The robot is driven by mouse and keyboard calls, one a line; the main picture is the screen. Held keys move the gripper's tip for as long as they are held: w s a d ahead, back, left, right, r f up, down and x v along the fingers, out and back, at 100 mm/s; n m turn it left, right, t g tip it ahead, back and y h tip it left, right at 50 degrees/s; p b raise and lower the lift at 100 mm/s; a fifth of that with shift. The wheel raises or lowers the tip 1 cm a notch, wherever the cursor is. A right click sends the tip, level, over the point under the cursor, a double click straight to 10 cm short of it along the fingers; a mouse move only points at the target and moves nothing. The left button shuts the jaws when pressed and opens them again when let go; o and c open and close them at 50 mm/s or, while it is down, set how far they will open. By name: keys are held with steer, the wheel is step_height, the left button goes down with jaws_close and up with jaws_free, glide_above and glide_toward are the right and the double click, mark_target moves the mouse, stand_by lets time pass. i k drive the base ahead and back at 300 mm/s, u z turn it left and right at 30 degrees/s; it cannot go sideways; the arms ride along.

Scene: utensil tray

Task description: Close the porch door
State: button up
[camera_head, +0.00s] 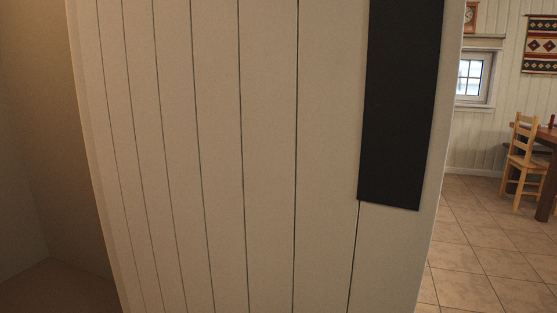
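A large panelled door (220,150) with dark vertical grooves fills the middle of the head view at close range. I take it for the porch door; it stands open at an angle. A black rectangular plate (402,100) is on its face near the right edge. No handle shows, and I cannot tell which edge is hinged. My gripper is not in view.
Left of the door is a dim brown wall and corner (50,180). Right of it is a room with a tiled floor (470,250), a wooden chair (525,155), a dark table leg (548,190), a window (470,78) and a patterned wall hanging (542,43). The visible tiles nearest the door are clear.

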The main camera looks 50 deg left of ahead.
mark_target(253, 155)
steer(key=i, duration=3.05)
steer(key=u, duration=4.4)
steer(key=i, duration=0.5)
steer(key=u, duration=0.05)
